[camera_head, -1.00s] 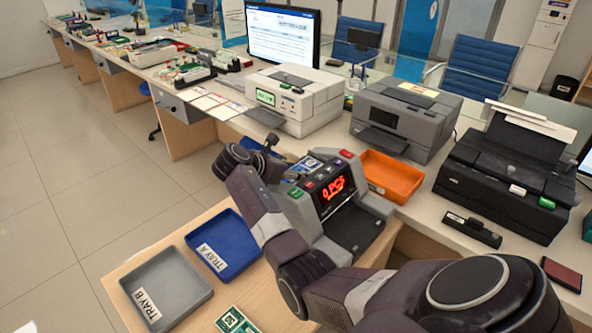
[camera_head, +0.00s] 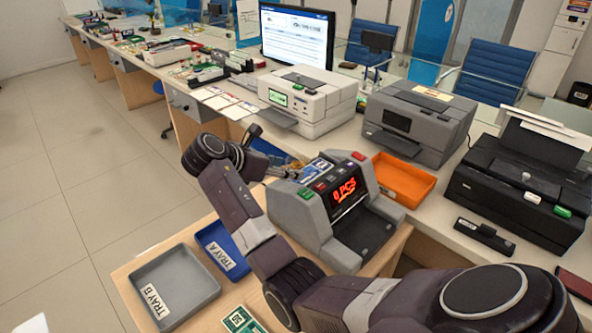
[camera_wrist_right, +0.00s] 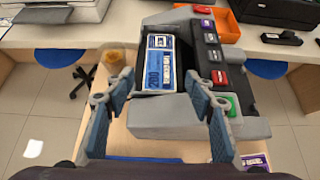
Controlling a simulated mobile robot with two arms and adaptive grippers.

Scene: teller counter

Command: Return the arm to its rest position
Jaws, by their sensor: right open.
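My right arm reaches up from the lower right in the head view and bends over the small wooden table. My right gripper (camera_head: 292,172) is partly visible beside the banknote counter (camera_head: 310,215), whose red display reads "0 PCS". In the right wrist view, the gripper (camera_wrist_right: 160,88) has its two blue-padded fingers spread wide with nothing held between them. Beyond the fingertips, blue banknotes marked 200 (camera_wrist_right: 160,68) lie on top of the counter; they also show in the head view (camera_head: 316,170). My left gripper is not in view.
Grey Tray B (camera_head: 176,285) and blue Tray A (camera_head: 208,238) sit left of my forearm, with a green banknote (camera_head: 240,320) nearby. An orange tray (camera_head: 405,180) and several printers stand on the counter behind. Open floor (camera_head: 80,190) lies left.

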